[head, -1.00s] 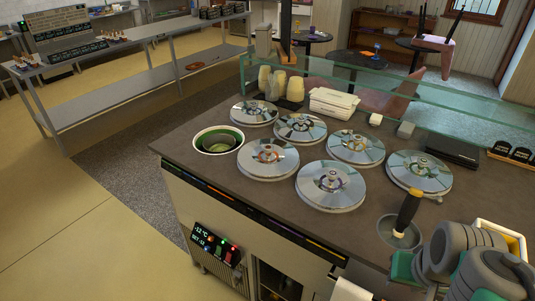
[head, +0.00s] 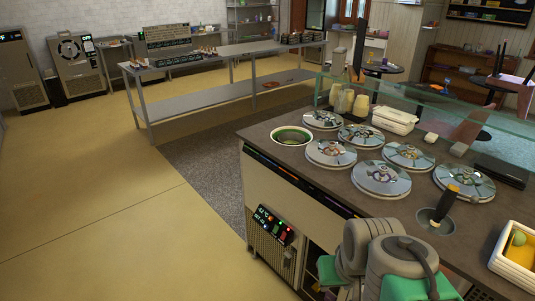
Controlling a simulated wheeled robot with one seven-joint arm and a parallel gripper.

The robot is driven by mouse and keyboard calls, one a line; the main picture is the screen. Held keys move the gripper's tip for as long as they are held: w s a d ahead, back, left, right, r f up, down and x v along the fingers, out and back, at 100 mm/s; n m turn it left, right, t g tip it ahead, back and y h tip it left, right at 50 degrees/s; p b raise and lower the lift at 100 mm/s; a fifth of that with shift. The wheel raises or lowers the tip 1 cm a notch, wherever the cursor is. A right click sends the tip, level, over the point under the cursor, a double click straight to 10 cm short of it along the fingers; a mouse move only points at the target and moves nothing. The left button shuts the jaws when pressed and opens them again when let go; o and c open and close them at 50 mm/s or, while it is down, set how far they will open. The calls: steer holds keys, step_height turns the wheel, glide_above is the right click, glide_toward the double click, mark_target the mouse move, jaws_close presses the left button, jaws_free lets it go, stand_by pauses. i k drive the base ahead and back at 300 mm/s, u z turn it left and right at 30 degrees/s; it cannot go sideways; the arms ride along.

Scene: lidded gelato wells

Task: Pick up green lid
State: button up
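Several round, shiny metal lids with small centre knobs lie on the dark counter top (head: 300,160) in the head view. They are at the back left (head: 321,120), back middle (head: 360,133), front left (head: 331,153), right middle (head: 407,155), front middle (head: 381,179) and far right (head: 463,182). None looks clearly green; the knob colours are too small to tell. A round white-rimmed bowl or well, green inside (head: 291,136), is at the counter's left edge. My grey and green arm links show at the bottom right. My gripper's fingers are out of view.
A dark-handled tool (head: 445,205) stands in a round well at the counter's front right. A white-rimmed yellow bin (head: 515,248) is at the right edge. A glass guard (head: 430,100) runs along the back. Open floor (head: 110,220) lies to the left.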

mark_target(470, 182)
steer(key=u, duration=0.4)
steer(key=i, duration=1.5)
steer(key=z, duration=0.5)
steer(key=k, duration=1)
steer(key=u, duration=0.95)
steer(key=i, duration=0.8)
steer(key=z, duration=2.75)
